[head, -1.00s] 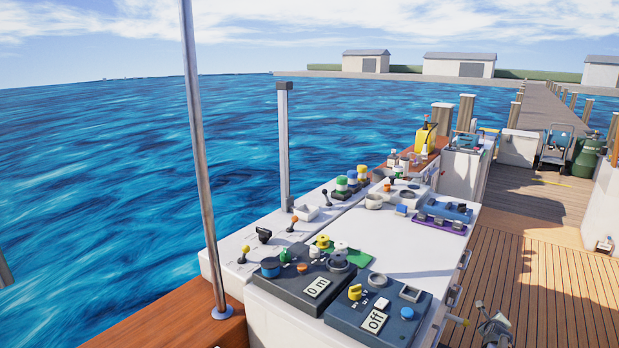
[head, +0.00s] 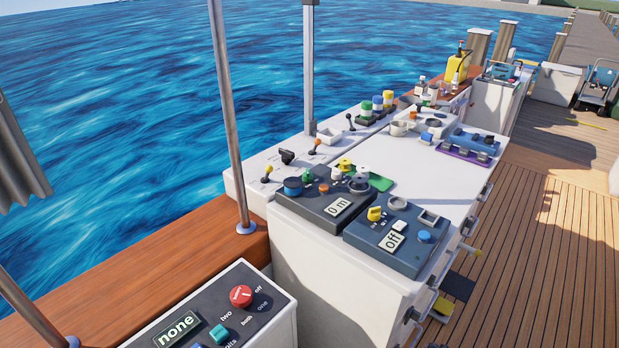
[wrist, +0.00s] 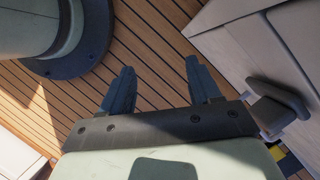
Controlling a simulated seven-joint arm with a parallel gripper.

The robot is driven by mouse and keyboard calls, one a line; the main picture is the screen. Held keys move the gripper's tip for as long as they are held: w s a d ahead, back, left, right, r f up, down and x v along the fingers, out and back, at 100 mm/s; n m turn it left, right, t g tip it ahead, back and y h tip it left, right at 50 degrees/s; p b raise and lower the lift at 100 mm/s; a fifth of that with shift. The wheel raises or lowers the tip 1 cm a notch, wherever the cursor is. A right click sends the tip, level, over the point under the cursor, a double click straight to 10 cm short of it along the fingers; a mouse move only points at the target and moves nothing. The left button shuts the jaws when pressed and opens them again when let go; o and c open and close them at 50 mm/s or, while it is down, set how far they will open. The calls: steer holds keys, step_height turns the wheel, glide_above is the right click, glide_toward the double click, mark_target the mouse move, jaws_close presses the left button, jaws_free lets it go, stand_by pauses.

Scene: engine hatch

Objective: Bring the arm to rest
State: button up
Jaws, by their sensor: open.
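My gripper (wrist: 160,64) shows in the wrist view with its two dark fingers spread apart. Nothing is between them. It hangs over the plank deck (wrist: 154,38), and the planks show through the gap. In the wrist view, a pale cabinet side with a dark handle (wrist: 277,106) stands to the right of the fingers, apart from them. In the head view I cannot make out the gripper.
The white console (head: 335,250) carries a box reading "0 m" (head: 325,195) and one reading "off" (head: 395,225). A panel reading "none" (head: 215,310) with a red knob (head: 241,296) stands at front left. Open deck (head: 540,240) lies right of the console.

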steer(key=s+a+r+n+g+h, duration=0.2)
steer(key=s+a+n+g, duration=0.1)
steer(key=s+a+n, duration=0.5)
steer(key=s+a+r+n+g+h, duration=0.2)
steer(key=s+a+r+n+g, duration=0.1)
steer(key=s+a+n, duration=0.5)
steer(key=shift+s+a+n, duration=0.3)
steer(key=shift+s+a, duration=0.15)
steer(key=shift+s, duration=0.05)
stand_by(0.9)
